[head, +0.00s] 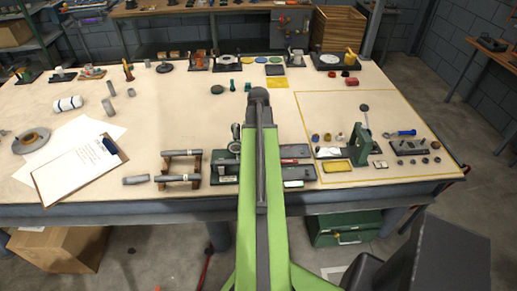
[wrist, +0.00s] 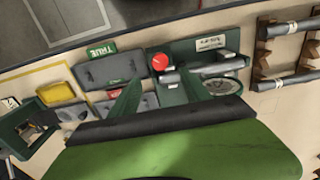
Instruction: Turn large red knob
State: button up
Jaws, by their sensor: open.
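A round red knob (wrist: 159,62) shows in the wrist view, on a device with a dark green base and grey metal parts. My gripper (wrist: 160,80) has two green fingers spread apart, with nothing seen between them. In the picture the knob lies just beyond the fingertips, between their lines; I cannot tell the height gap, and no contact shows. In the head view my green arm covers the middle of the bench and hides the gripper and the knob.
Grey blocks (wrist: 110,68) and a yellow tray (wrist: 57,92) lie left of the knob in the wrist view. Rods on brown racks (wrist: 290,55) stand to the right. A clipboard (head: 80,168) lies on the bench (head: 200,110), whose centre left is mostly clear.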

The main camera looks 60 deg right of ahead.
notch_tip(320, 180, up, 8)
jog(key=p, duration=0.6)
jog(key=shift+f, duration=0.25)
jog(key=shift+w, duration=0.1)
jog(key=w+a+f+n+b, duration=0.3)
jog(key=w+a, duration=0.6)
jog(key=a, duration=0.2)
jog(key=w+a+f+n+b, duration=0.2)
jog(key=w+a+n, duration=0.1)
jog(key=w+a, duration=0.75)
jog(key=a+f+n+b, duration=0.1)
jog(key=a+n+b, duration=0.1)
jog(key=a, duration=1.2)
jog(key=w+a+f+n+b, duration=0.1)
jog(key=a+f+n, duration=0.1)
jog(key=a, duration=1.2)
jog(key=shift+a+f+n+b, duration=0.3)
jog(key=shift+n+b, duration=0.05)
jog(key=shift+n, duration=0.15)
